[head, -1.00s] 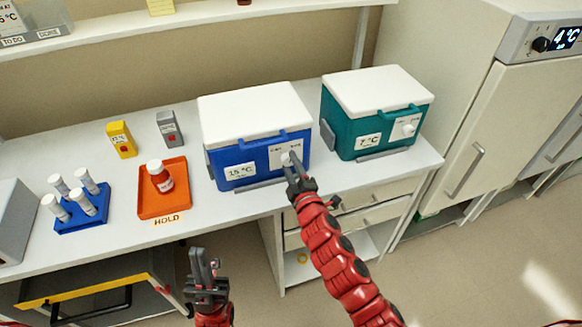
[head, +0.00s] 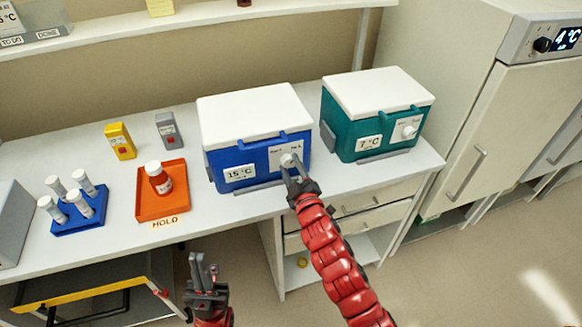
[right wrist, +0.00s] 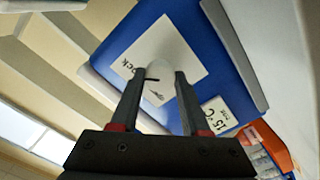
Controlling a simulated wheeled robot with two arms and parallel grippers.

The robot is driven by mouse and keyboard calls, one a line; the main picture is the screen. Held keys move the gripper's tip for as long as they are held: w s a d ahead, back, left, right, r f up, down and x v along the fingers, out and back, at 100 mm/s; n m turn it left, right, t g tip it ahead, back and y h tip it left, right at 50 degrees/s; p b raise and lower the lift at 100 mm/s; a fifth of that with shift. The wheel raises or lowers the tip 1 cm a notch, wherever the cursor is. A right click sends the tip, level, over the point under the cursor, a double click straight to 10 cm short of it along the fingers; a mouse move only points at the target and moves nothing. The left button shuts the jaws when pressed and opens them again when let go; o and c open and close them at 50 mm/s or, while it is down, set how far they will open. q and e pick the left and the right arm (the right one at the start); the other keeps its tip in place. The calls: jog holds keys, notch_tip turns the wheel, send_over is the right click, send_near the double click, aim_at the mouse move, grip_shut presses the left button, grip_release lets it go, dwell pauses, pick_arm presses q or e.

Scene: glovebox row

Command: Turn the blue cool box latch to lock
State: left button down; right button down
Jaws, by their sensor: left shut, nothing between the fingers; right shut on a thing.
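The blue cool box (head: 224,160) stands on the bench with its white lid closed and a 15 °C label on its front. Its white round latch knob (head: 288,158) sits on a white plate at the front right; the knob also shows in the right wrist view (right wrist: 160,72). My right gripper (head: 292,170) is at the knob, with its two fingers (right wrist: 152,85) shut on either side of it. The "Lock" word shows on the plate; the knob's exact angle is hard to tell. My left gripper (head: 202,268) is shut and empty, in front of the bench, pointing up.
A teal cool box (head: 340,130) labelled 7 °C stands to the right. An orange tray (head: 148,200) with a bottle, a blue tube rack (head: 88,222) and yellow and grey devices are to the left. A fridge (head: 510,110) stands far right.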

jog(key=shift+f, duration=0.15)
jog(key=shift+c, duration=1.9)
grip_release()
jog(key=shift+s+d, duration=0.2)
jog(key=shift+s, duration=0.4)
jog(key=b+v, duration=0.1)
jog(key=v, duration=1.5)
